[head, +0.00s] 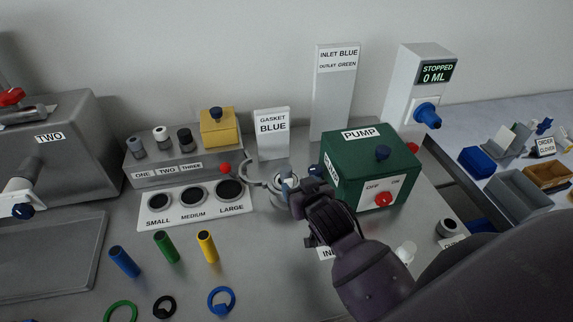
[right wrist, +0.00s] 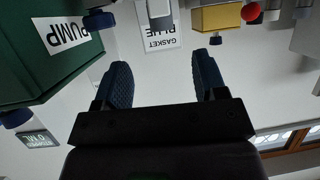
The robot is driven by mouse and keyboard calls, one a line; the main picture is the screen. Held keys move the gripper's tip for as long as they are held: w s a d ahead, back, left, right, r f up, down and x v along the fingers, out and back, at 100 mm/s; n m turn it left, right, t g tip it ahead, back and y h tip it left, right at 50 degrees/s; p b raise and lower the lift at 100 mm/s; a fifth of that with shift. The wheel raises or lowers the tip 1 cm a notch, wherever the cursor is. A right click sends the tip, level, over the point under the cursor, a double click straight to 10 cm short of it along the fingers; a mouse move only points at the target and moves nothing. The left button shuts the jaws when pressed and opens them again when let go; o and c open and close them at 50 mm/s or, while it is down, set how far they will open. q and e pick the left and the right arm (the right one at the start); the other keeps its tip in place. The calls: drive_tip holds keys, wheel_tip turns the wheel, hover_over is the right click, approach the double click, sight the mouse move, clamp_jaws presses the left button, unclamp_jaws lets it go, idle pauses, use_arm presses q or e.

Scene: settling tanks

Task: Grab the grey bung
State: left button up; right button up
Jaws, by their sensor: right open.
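What looks like the grey bung (head: 137,147) is a small grey cylinder at the left end of the grey block (head: 137,180) marked ONE, TWO, THREE. A white one (head: 161,136) and a black one (head: 185,140) stand beside it. My left gripper is not in view.
The green pump box (head: 350,178) stands just right of my right gripper. A GASKET BLUE sign (head: 272,125) and a yellow box (head: 217,132) stand behind. A curved metal piece (head: 262,190) lies beside the gripper. Blue, green (head: 166,247) and yellow tubes stand at front left.

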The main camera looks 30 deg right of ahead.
sight(287, 170)
drive_tip(key=x, duration=0.3)
drive_tip(key=shift+w+f, duration=0.1)
drive_tip(key=shift+w, duration=0.25)
drive_tip(key=shift+w+f, duration=0.1)
drive_tip(key=shift+w, duration=0.2)
drive_tip(key=shift+w+d, duration=0.1)
drive_tip(key=shift+w, duration=0.2)
drive_tip(key=x, duration=0.2)
drive_tip(key=p+x, duration=0.1)
drive_tip(key=x, duration=0.1)
drive_tip(key=shift+w+r, duration=0.1)
drive_tip(key=shift+r, duration=0.15)
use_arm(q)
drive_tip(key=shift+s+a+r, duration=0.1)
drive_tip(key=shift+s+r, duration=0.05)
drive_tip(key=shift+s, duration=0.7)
use_arm(e)
drive_tip(key=shift+w+f, duration=0.2)
drive_tip(key=shift+w, duration=0.2)
drive_tip(key=shift+c, duration=0.3)
drive_tip(key=c, duration=1)
